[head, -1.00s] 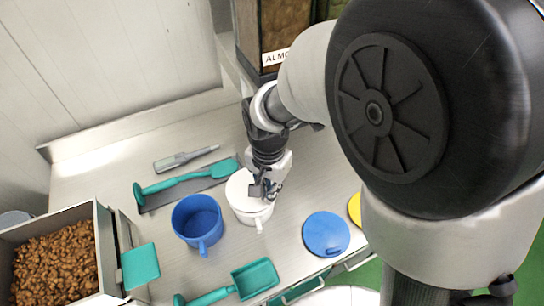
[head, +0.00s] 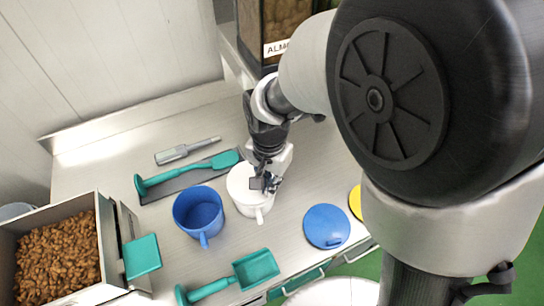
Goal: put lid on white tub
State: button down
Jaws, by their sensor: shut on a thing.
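The white tub (head: 247,207) stands upright on the steel worktop, with its handle towards the front. A white disc, the white lid (head: 238,183), shows over the tub's mouth. My gripper (head: 264,184) points down over the right part of the lid and is shut on it. The gripper hides the lid's right side and its grip point. I cannot tell whether the lid sits fully on the rim or slightly above it.
An open blue tub (head: 200,213) stands close on the left. A blue lid (head: 326,226) and partly hidden yellow lid (head: 355,201) lie right. Teal scoop (head: 256,269), teal spatula (head: 190,172) and grey-handled tool (head: 187,151) lie around. A nut bin (head: 108,246) stands left.

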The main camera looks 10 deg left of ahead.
jog(key=shift+f, duration=0.45)
dwell(1.2)
jog(key=c, duration=1.6)
grip_release()
jog(key=shift+o, duration=0.4)
jog(key=o, duration=0.4)
jog(key=shift+r+p, duration=2.85)
jog(key=shift+r, duration=0.7)
